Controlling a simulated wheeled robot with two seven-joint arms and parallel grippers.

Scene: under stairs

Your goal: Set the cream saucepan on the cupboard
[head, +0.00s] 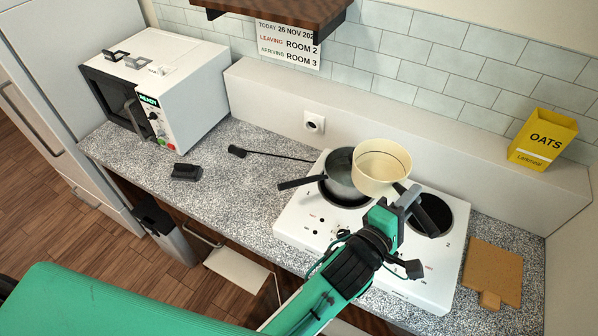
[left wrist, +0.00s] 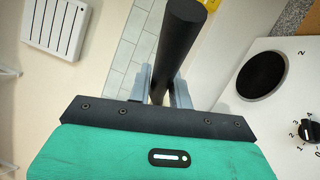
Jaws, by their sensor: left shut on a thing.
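The cream saucepan (head: 372,183) is over the back of the white hob, upright or nearly so, and appears raised above it. My left gripper (head: 408,199) is shut on its dark handle. In the left wrist view the black handle (left wrist: 180,40) runs between the two fingers (left wrist: 160,88); the pan's bowl is out of that view. The cream pan partly hides a grey pan (head: 343,180) on the left plate. I cannot tell which surface is the cupboard. My right gripper is not in view.
The hob (head: 305,212) has a bare right plate (head: 436,213). A white microwave (head: 190,95) stands left on the speckled worktop (head: 225,175). A cork board (head: 493,272) lies right. A yellow oats box (head: 541,138) stands on the back ledge (head: 440,140). A wooden shelf (head: 285,10) hangs above.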

